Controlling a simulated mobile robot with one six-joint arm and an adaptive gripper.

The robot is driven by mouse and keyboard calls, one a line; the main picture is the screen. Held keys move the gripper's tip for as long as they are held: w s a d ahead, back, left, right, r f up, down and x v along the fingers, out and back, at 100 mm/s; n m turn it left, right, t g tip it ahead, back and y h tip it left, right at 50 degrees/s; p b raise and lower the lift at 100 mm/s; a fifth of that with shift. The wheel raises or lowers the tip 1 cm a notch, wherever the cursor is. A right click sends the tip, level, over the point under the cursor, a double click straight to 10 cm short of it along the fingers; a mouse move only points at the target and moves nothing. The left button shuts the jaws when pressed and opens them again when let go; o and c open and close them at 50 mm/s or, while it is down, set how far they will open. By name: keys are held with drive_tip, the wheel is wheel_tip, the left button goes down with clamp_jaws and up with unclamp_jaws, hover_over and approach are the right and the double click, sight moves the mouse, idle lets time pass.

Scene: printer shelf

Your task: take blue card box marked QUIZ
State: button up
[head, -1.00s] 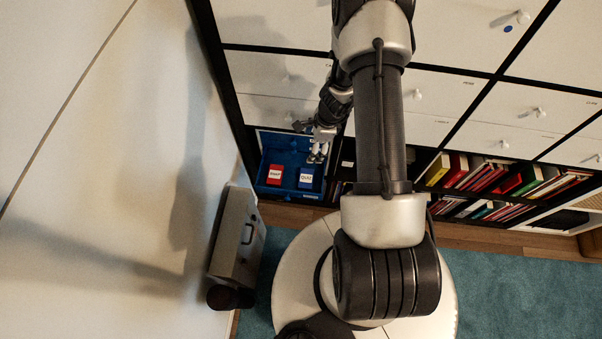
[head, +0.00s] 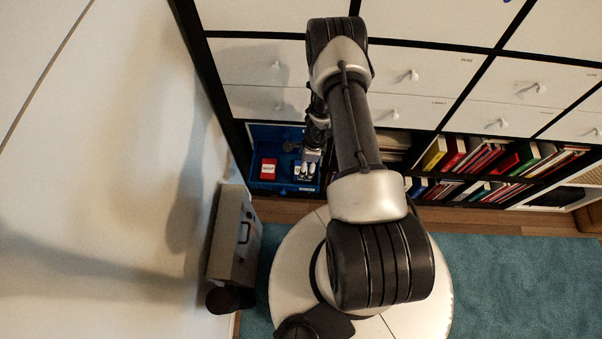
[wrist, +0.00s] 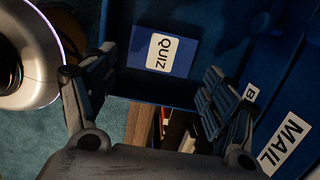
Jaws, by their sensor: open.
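The blue card box marked QUIZ (wrist: 163,52) lies in a blue drawer or bin (head: 262,133), label showing in the wrist view between and beyond my fingers. In the head view my gripper (head: 309,170) is over the right part of the bin and covers most of the blue box. In the wrist view my gripper (wrist: 150,88) is open, with its fingers apart and nothing between them. I cannot tell how far the fingertips are from the box. A red box (head: 268,168) with a white label sits to the left in the same bin.
A MAIL label (wrist: 283,143) is on the bin's edge at the right of the wrist view. Shelves of books (head: 470,155) stand to the right. A grey case (head: 232,240) stands by the wall (head: 110,150) at left.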

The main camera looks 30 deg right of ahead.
drive_tip(key=shift+w+a+f+b, duration=0.2)
drive_tip(key=shift+f+b, duration=0.15)
drive_tip(key=shift+f, duration=0.55)
drive_tip(key=shift+w+a+f+b, duration=0.1)
drive_tip(key=shift+a+f+b, duration=0.2)
drive_tip(key=shift+f, duration=0.6)
drive_tip(key=shift+w+a+f+b, duration=0.15)
drive_tip(key=shift+f+b, duration=0.25)
drive_tip(key=shift+f, duration=0.5)
drive_tip(key=shift+r, duration=0.1)
drive_tip(key=shift+c, duration=0.2)
drive_tip(key=c, duration=0.7)
